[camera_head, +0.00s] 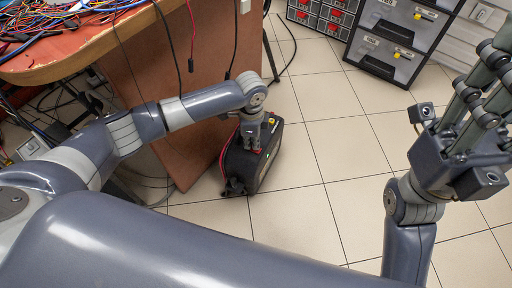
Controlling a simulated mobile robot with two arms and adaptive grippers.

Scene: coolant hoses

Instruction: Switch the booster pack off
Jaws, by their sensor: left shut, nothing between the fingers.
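The booster pack (262,169) is a black box standing on the tiled floor beside the brown side panel of the bench. Bits of red and a small green spot show on it. My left gripper (252,149) reaches down to its top, shut and with nothing held. Whether the fingertips touch the pack is too small to tell. The switch cannot be made out; the gripper covers part of the top. My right gripper (490,70) is raised at the right edge, away from the pack. Its fingertips run towards the picture's edge, so its opening is unclear.
The bench (75,62) at the upper left carries tangled coloured wires (50,18). Several cables hang down its side near my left arm. The tiled floor (335,150) right of the pack is clear.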

